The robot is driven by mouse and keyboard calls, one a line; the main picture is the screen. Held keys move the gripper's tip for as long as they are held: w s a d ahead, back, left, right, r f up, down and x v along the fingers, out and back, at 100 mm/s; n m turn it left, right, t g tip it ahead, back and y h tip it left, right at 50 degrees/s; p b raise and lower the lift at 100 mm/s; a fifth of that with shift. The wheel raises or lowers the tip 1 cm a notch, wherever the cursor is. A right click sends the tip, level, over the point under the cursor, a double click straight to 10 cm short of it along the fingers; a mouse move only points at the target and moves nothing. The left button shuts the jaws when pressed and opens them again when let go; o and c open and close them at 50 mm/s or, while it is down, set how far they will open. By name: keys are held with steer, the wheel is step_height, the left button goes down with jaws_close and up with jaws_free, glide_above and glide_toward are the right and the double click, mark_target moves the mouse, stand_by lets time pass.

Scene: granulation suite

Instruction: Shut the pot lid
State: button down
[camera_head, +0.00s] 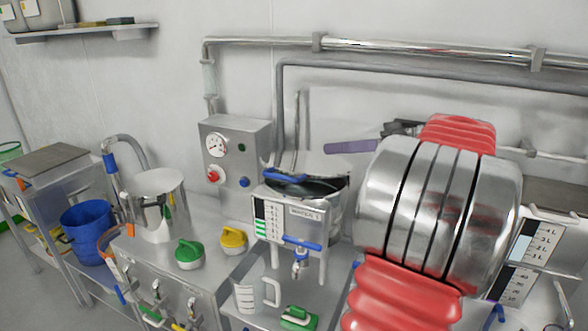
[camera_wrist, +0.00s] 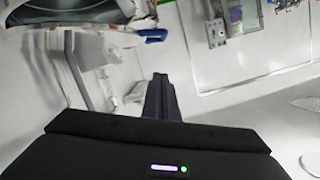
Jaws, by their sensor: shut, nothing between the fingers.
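The steel pot (camera_head: 334,208) stands behind a panel marked WATER 1 in the head view. Its round mouth looks dark, and a pale lid (camera_head: 322,167) seems to stand tilted up at its back; its exact angle is unclear. A blue handle (camera_head: 284,177) is at the left of the rim. In the wrist view, part of a round rim with a dark inside (camera_wrist: 75,12) and a blue handle (camera_wrist: 152,36) show at the upper left. My gripper (camera_head: 328,148) is shut and empty, above and behind the pot. Its dark fingers (camera_wrist: 160,82) also show in the wrist view.
A gauge box (camera_head: 235,150) stands left of the pot, against the wall. Pipes (camera_head: 400,48) run along the wall. Green (camera_head: 189,254) and yellow (camera_head: 233,240) knobbed items sit on the steel bench. A blue tap (camera_head: 302,245) juts out at the front panel.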

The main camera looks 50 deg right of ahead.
glide_above(294, 168)
steer(key=s+a, duration=0.4)
step_height(294, 168, down, 2)
steer(key=f, duration=0.1)
steer(key=a+f, duration=0.1)
steer(key=f, duration=0.2)
steer(key=shift+s+a, duration=0.15)
steer(key=shift+s, duration=0.15)
